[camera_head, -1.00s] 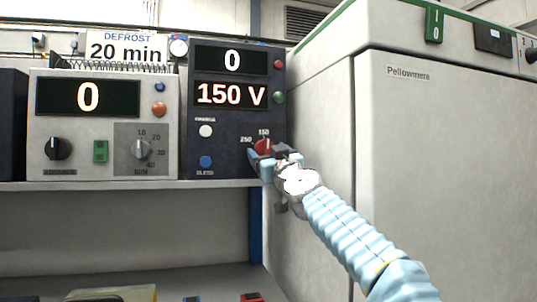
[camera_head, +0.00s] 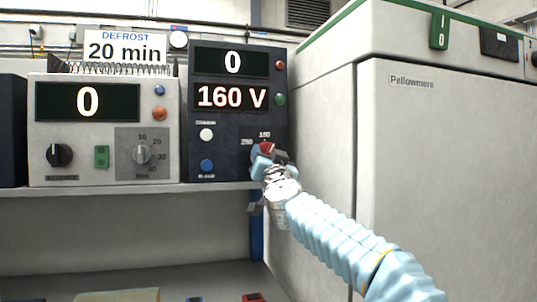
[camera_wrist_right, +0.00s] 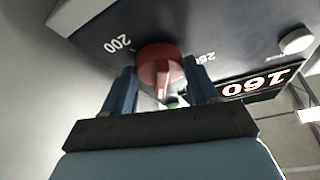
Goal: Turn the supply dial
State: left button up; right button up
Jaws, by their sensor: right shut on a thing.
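The supply dial is a red knob (camera_head: 266,149) low on the right of the dark supply unit (camera_head: 233,145). The unit's upper display reads 0 and its lower display (camera_head: 231,97) reads 160 V. My right gripper (camera_head: 268,158) is shut on the red knob and partly covers it in the head view. In the right wrist view the red knob (camera_wrist_right: 160,66) sits between the two blue fingers of the right gripper (camera_wrist_right: 161,85), with a 200 mark beside it. My left gripper is not in view.
A beige unit (camera_head: 103,125) with a 0 display and several knobs stands left on the same shelf (camera_head: 130,190). A large grey cabinet (camera_head: 450,170) stands close on the right. A DEFROST 20 min sign (camera_head: 125,46) is behind.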

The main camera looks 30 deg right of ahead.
jog(key=o, duration=1.1)
jog(key=shift+c, duration=0.2)
jog(key=b+v, duration=0.2)
jog(key=v, duration=1.1)
jog(key=shift+s+f+b, duration=0.2)
jog(key=shift+s+b, duration=0.15)
jog(key=shift+b, duration=0.05)
jog(key=shift+a, duration=0.1)
